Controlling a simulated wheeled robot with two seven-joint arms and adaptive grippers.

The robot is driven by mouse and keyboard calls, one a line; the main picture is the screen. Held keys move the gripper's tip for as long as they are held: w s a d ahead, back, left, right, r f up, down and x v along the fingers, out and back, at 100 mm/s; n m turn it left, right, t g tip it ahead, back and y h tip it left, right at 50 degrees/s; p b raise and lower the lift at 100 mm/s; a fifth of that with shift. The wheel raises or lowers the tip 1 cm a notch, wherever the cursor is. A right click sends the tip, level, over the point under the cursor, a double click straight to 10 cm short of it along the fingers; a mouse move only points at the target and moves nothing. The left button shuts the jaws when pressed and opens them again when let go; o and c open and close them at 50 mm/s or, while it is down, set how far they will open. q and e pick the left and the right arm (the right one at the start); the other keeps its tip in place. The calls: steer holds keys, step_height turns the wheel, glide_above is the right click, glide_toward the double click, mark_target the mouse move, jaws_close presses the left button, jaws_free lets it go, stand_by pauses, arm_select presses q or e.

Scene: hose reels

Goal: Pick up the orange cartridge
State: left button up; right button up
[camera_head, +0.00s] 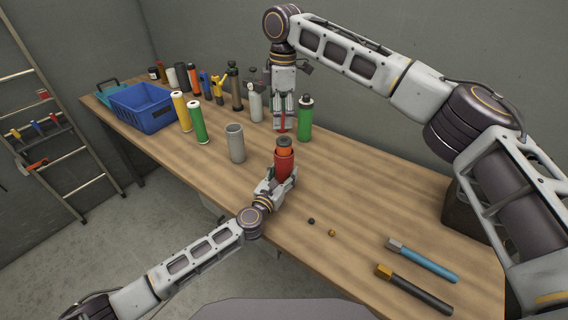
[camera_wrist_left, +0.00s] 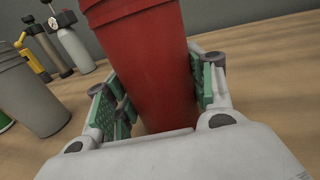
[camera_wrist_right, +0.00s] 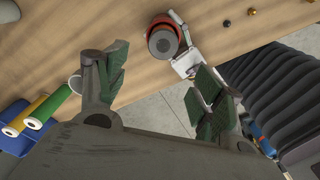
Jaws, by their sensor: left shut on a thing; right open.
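The orange cartridge (camera_head: 284,151) stands in a red cup (camera_head: 284,166), with its orange upper part and dark top above the rim. In the right wrist view its grey round top (camera_wrist_right: 163,42) shows inside the red cup's ring. My left gripper (camera_head: 277,180) is shut around the red cup, which also fills the middle of the left wrist view (camera_wrist_left: 155,60). My right gripper (camera_head: 284,124) is open, pointing down above and behind the cup. Its spread fingers (camera_wrist_right: 155,80) hold nothing in the right wrist view. The cartridge's lower part is hidden in the cup.
A grey cup (camera_head: 236,144), a green bottle (camera_head: 305,120), and green (camera_head: 198,124) and yellow (camera_head: 181,112) cartridges stand nearby. A blue crate (camera_head: 146,110) is at the far left. Two tools (camera_head: 424,260) and two small knobs lie at the front right. The right middle of the wooden bench is clear.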

mark_target(284, 140)
steer(key=shift+w+d+r+h, duration=0.3)
steer(key=shift+d+r, duration=0.1)
steer(key=shift+r, duration=0.35)
steer(key=shift+f, duration=3.4)
steer(key=shift+f, duration=0.1)
steer(key=shift+s+d+f, duration=0.1)
steer(key=shift+f, duration=1.15)
steer(key=shift+s+f, duration=0.1)
steer(key=shift+f, duration=1.15)
steer(key=c, duration=1.5)
steer(key=shift+r, duration=0.1)
step_height(284, 140, up, 18)
